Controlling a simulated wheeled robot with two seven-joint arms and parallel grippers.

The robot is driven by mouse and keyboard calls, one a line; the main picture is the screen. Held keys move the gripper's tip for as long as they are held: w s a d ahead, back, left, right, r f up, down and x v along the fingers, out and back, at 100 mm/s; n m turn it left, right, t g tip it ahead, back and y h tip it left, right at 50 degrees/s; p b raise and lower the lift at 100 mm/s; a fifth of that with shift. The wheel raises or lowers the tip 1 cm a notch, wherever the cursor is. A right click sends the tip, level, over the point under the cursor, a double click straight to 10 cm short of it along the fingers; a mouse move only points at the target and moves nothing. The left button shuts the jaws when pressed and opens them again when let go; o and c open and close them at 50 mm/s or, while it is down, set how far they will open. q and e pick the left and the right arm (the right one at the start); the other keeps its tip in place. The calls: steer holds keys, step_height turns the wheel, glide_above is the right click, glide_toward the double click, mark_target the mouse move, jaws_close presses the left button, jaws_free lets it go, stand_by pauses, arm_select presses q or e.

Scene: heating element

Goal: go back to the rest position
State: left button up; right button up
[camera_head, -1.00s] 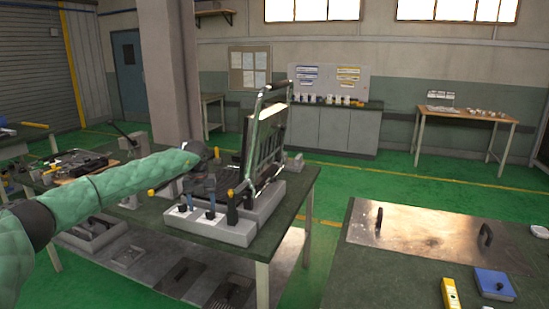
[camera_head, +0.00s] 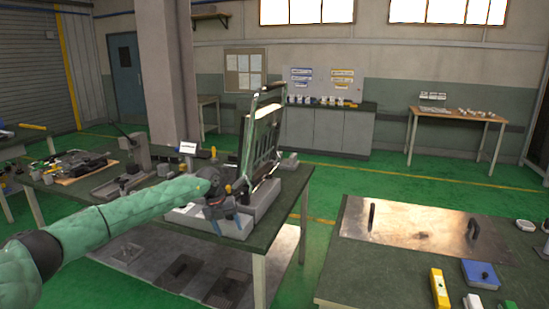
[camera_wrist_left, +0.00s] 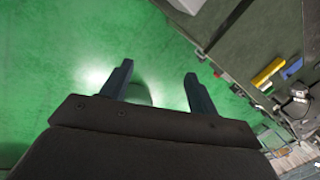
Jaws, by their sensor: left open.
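My left arm in its green sleeve reaches in from the left in the head view. My left gripper (camera_head: 224,210) is in front of the grey fixture base on the green-topped table, as seen from the head; I cannot tell how far apart they are. In the left wrist view its two dark fingers (camera_wrist_left: 157,84) are spread with nothing between them, and green floor lies beyond. My right gripper is in neither view.
The fixture with an upright framed panel (camera_head: 262,140) stands on the table (camera_head: 290,198). At right is another table with a metal plate (camera_head: 415,226), a yellow block (camera_head: 439,289) and a blue box (camera_head: 480,274). Green floor (camera_head: 345,180) lies open between.

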arm_select(q)
steer(key=s+d+f+h, duration=0.3)
steer(key=s+d+h, duration=0.15)
steer(key=d, duration=0.75)
steer(key=s+d+f+h, duration=0.35)
steer(key=s+d, duration=0.25)
steer(key=d, duration=0.5)
steer(key=s+d+r+n+t+h, duration=0.5)
steer(key=s+d+n+t+h, duration=0.2)
steer(key=s+d+n+t, duration=0.15)
steer(key=s+a+f+n+t+y, duration=0.2)
steer(key=s+a+f+n+y, duration=0.6)
steer(key=n, duration=0.3)
steer(key=s+a+f+n+t+y, duration=0.3)
steer(key=s+a+f+n+y, duration=0.3)
steer(key=a+n+y, duration=0.35)
steer(key=s+a+f+n+g, duration=0.1)
steer(key=s+a+f+g, duration=0.2)
steer(key=s, duration=0.7)
steer(key=s+a+f+n+g, duration=0.1)
steer(key=s+a+f+g, duration=0.2)
steer(key=s, duration=0.7)
steer(key=s+a+f+n+g+h, duration=0.1)
steer(key=s+a+f+g, duration=0.2)
steer(key=s, duration=0.7)
steer(key=shift+s+a+n+g, duration=0.25)
steer(key=shift+a+n+g, duration=0.15)
steer(key=shift+a+g, duration=0.85)
